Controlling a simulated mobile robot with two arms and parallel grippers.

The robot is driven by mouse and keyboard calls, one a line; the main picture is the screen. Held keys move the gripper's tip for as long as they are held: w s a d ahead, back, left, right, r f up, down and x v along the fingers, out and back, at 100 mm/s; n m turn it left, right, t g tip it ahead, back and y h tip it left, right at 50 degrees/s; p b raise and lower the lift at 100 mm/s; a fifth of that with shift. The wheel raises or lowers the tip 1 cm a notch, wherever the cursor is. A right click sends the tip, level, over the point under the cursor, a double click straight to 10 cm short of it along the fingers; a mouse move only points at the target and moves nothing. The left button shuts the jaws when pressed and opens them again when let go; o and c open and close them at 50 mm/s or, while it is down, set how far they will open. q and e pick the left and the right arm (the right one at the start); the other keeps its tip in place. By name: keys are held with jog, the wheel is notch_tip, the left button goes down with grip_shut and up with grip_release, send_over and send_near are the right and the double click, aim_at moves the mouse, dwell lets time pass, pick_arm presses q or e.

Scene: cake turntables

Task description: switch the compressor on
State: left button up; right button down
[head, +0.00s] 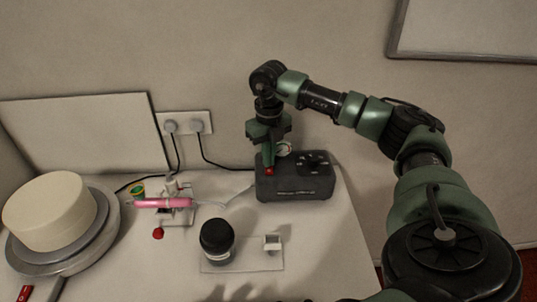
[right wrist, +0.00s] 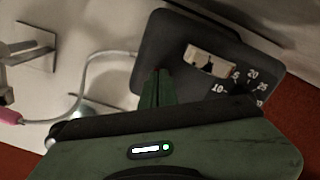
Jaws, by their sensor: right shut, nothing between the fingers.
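The compressor (head: 300,188) is a dark box at the back of the table, against the wall. A dial stands on its right part, and a red part (head: 269,171) shows at its left. In the right wrist view the compressor (right wrist: 165,42) bears a pale piece with dark marks (right wrist: 210,60) and a numbered dial (right wrist: 262,91). My right gripper (head: 269,160) points down over the compressor's left part, close to the red part. My left gripper is out of view.
Left of the compressor stand a pink airbrush (head: 162,202) on a holder, a dark jar (head: 217,238) on a pale mat and a cake (head: 50,212) on a turntable (head: 75,262). Cables run to wall plugs (head: 185,125). The table's right edge is near the compressor.

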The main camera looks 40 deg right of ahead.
jog(key=shift+s+f, duration=0.1)
jog(key=shift+r+p, duration=2.8)
jog(key=shift+r, duration=0.65)
